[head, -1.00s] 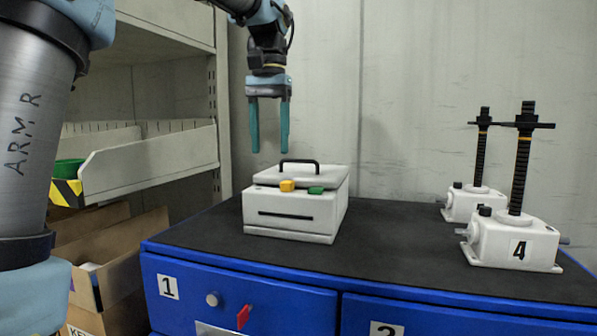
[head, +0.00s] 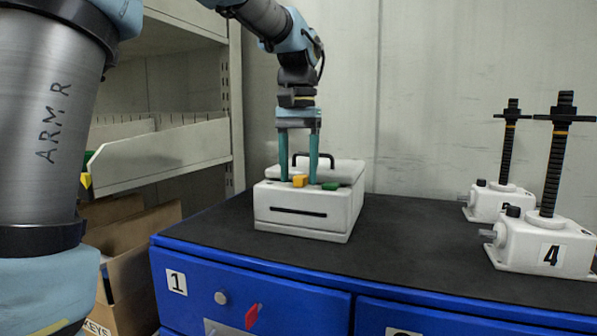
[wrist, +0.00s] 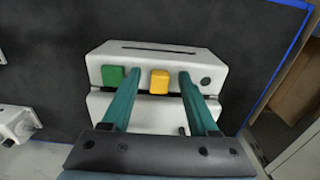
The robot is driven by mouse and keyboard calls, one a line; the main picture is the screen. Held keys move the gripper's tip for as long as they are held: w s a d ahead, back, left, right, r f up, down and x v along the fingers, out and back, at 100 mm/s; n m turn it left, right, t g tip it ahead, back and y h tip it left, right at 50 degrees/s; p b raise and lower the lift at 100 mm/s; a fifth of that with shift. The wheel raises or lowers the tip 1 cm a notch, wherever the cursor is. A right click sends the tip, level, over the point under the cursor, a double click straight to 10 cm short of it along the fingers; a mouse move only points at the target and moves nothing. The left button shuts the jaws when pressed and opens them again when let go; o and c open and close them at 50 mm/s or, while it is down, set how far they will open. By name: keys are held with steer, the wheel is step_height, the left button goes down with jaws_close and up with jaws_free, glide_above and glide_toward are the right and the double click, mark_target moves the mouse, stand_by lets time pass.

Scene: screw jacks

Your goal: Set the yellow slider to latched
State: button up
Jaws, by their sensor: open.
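The yellow slider (head: 300,181) sits on the front top edge of a white box (head: 303,220) with a black handle on its lid. A green slider (head: 331,186) is to its right in the head view. My gripper (head: 299,180) points down at the box, its teal fingers open, one on each side of the yellow slider. In the wrist view the yellow slider (wrist: 159,81) shows between the spread fingers, apart from both, and the green slider (wrist: 113,76) lies just outside the left finger. I see no mark for the latched position.
The box stands on the black top of a blue drawer cabinet (head: 255,285). Two white screw jacks (head: 541,245) with tall black screws stand at the right. A shelf (head: 160,159) and cardboard boxes (head: 142,250) are at the left. The black top between box and jacks is clear.

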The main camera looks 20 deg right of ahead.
steer(key=shift+f, duration=0.25)
jaws_close()
stand_by(0.3)
stand_by(0.9)
